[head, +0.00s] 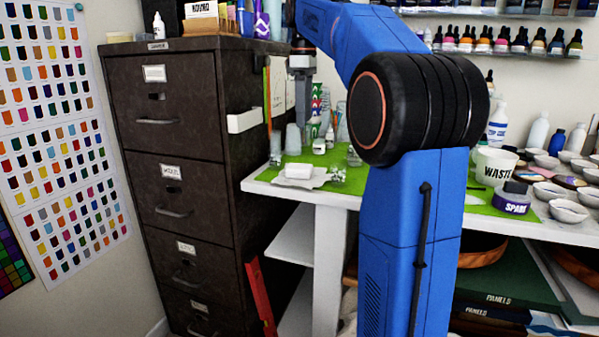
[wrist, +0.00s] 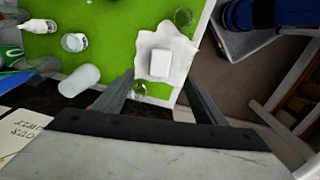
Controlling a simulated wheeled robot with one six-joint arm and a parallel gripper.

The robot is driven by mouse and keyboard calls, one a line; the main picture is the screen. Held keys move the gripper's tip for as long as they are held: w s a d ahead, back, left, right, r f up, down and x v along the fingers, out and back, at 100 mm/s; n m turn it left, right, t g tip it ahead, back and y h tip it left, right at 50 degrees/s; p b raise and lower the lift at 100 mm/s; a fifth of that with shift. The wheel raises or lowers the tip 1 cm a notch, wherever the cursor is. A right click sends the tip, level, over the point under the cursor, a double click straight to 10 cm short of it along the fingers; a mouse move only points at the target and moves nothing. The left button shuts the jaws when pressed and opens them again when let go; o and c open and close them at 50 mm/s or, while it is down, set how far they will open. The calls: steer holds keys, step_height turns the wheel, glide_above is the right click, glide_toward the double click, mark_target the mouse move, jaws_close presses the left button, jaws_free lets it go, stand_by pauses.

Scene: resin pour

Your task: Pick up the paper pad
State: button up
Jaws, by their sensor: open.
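A small white block (head: 298,171), which looks like the paper pad, lies on a crumpled white sheet (head: 320,180) near the left end of the green-topped table. In the wrist view the white block (wrist: 160,63) and its white sheet (wrist: 148,42) lie beyond my fingertips. My gripper (head: 302,118) points down above the table, beside the dark cabinet. In the wrist view my gripper (wrist: 160,77) has its two fingers apart with nothing held between them. The gripper is clear of the block.
A clear cup (wrist: 79,80) and small bottles (wrist: 74,42) stand left of the sheet in the wrist view. Small glasses (head: 338,174) stand near the block. The dark filing cabinet (head: 175,190) rises left of the table. A waste tub (head: 496,165) stands to the right.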

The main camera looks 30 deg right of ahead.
glide_above(299, 166)
steer(key=d, duration=0.1)
steer(key=f, duration=0.9)
steer(key=shift+s+f, duration=0.25)
steer(key=shift+s, duration=0.05)
steer(key=shift+w+a+f, duration=0.1)
steer(key=shift+a+f, duration=0.05)
steer(key=shift+f, duration=0.75)
steer(key=shift+w+a+f, duration=0.1)
steer(key=shift+w+f, duration=0.05)
steer(key=shift+f, duration=0.7)
steer(key=shift+w+a+f, duration=0.1)
steer(key=shift+a+f, duration=0.05)
steer(key=shift+f, duration=0.75)
steer(key=c, duration=1.1)
